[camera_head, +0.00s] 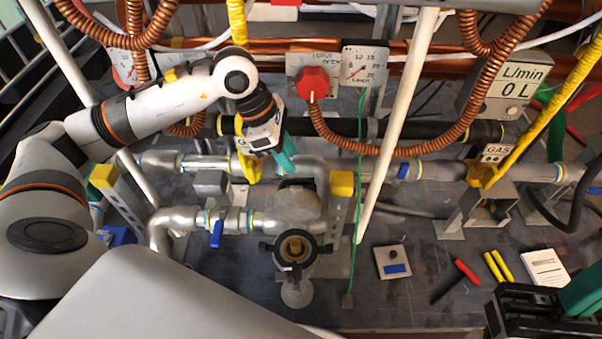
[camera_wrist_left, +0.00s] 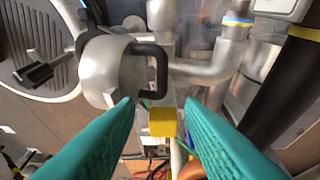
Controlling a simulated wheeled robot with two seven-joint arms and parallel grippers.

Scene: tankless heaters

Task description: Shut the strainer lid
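The strainer (camera_head: 294,247) stands at the middle of the head view, its round mouth facing up with dark lugs around the rim. Its grey lid (camera_head: 298,206) is raised open behind the mouth, a dark handle on its far side. In the left wrist view the lid (camera_wrist_left: 103,72) is a grey cylinder with a black loop handle (camera_wrist_left: 160,72). My left gripper (camera_head: 285,160) is above and behind the lid; its teal fingers (camera_wrist_left: 157,103) are apart and empty, the handle just ahead of them. My right gripper (camera_head: 575,297) is partly cut off at the lower right; its finger gap is unclear.
A yellow-capped post (camera_head: 342,183) stands close right of the lid. Grey pipes with a blue valve lever (camera_head: 217,234) run left. A green cord (camera_head: 359,200) and a pale slanting pole (camera_head: 400,110) are to the right. Pens and a small plate (camera_head: 392,262) lie on the panel.

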